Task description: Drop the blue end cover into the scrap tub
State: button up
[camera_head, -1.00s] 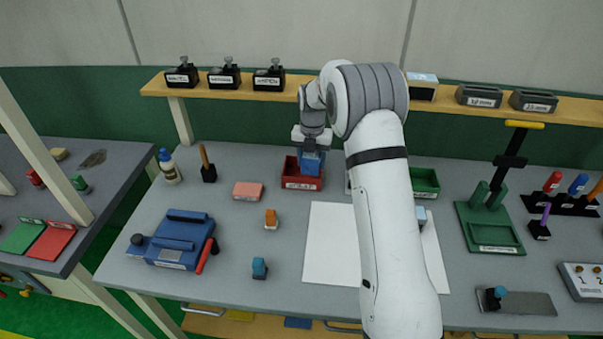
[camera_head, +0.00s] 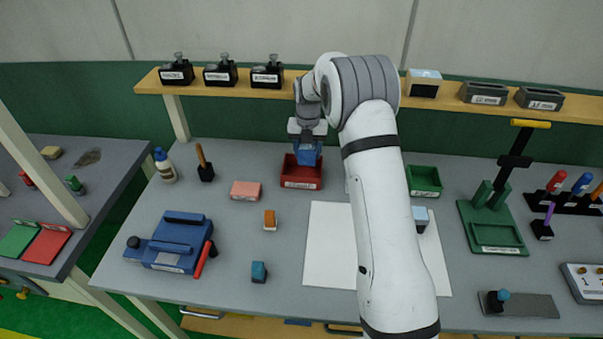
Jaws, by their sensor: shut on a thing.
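My gripper (camera_head: 307,138) points down over the red tub (camera_head: 302,182) at the back middle of the bench. It is shut on the blue end cover (camera_head: 307,155), which hangs at the tub's back part, inside or just above its rim; I cannot tell which. The red tub has a pale label on its front, too small to read. A green tub (camera_head: 424,181) stands to the right, past my arm. I cannot read which tub is marked scrap.
A white sheet (camera_head: 330,245) lies mid-bench, partly behind my arm. A pink block (camera_head: 245,190), an orange block (camera_head: 270,220) and a small teal block (camera_head: 258,272) stand left of it. A blue device (camera_head: 178,240) is at the left. A wooden shelf (camera_head: 445,103) runs behind.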

aim_at(308, 165)
notch_tip(308, 165, down, 4)
jog(key=shift+f+b, duration=0.2)
jog(key=shift+b, duration=0.75)
jog(key=shift+c, duration=0.2)
jog(key=shift+s+f, duration=0.3)
jog(key=shift+f, duration=0.45)
grip_shut()
jog(key=o, duration=0.7)
grip_release()
jog(key=shift+o, duration=0.7)
jog(key=shift+w+f, duration=0.1)
jog(key=shift+w, duration=0.15)
jog(key=o, duration=0.3)
jog(key=shift+w+r, duration=0.1)
jog(key=shift+r, duration=0.1)
jog(key=shift+d+r, duration=0.1)
